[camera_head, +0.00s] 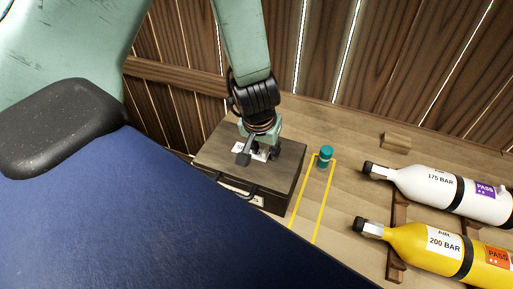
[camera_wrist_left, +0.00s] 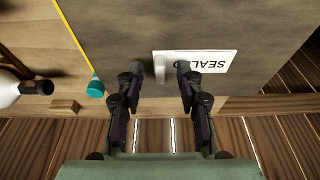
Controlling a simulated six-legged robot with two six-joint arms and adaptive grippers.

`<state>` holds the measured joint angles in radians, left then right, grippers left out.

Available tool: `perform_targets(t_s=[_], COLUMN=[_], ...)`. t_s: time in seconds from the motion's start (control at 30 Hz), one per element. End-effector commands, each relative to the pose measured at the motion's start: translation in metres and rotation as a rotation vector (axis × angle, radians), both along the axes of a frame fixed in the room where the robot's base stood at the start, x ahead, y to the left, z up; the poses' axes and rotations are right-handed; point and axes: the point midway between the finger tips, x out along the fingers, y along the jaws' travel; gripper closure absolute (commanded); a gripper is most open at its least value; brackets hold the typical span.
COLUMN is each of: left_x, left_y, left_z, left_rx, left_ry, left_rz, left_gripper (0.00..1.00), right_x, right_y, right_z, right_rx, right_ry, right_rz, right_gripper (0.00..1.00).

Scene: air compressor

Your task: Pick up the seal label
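The seal label (camera_wrist_left: 215,62) is a white card with dark "SEAL…" lettering and a pale raised tab (camera_wrist_left: 160,64) at one end. It lies on top of a dark brown box (camera_head: 289,170). In the head view only a white part of the label (camera_head: 263,154) shows beside my fingers. My left gripper (camera_wrist_left: 159,69) points down at the label, its fingertips apart on either side of the tab. Whether the fingers touch the label cannot be told. My right gripper is in neither view.
A teal-capped bottle (camera_head: 325,156) stands right of the box, by yellow lines on the wooden bench. A small wood block (camera_head: 396,142), a white cylinder (camera_head: 425,184) and a yellow cylinder (camera_head: 408,238) on racks are farther right. A plank wall (camera_head: 320,50) stands behind.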

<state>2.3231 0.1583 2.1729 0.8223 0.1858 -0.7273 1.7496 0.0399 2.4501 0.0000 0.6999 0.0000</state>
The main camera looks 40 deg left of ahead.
Motion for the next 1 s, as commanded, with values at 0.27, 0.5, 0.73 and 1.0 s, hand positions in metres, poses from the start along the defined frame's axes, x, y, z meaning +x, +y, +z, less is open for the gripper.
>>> perform_targets(t_s=[0.27, 0.5, 0.73, 1.0], left_x=[0.0017, 0.0016, 0.0018, 0.0018], left_y=[0.0001, 0.0001, 0.0001, 0.0002], left_z=[-0.0004, -0.0002, -0.0001, 0.0010], left_rx=[0.000, 0.000, 0.000, 0.000], left_ry=[0.000, 0.000, -0.001, -0.001], left_rz=[0.001, 0.000, 0.000, 0.000], left_gripper=[0.67, 0.88, 1.00, 1.00], right_x=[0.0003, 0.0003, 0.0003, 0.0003], right_y=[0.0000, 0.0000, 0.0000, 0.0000], right_z=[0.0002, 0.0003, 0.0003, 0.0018], right_rx=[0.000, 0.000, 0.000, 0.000], right_ry=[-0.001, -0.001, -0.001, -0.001], right_rz=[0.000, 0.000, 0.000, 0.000], right_gripper=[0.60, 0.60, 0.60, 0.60])
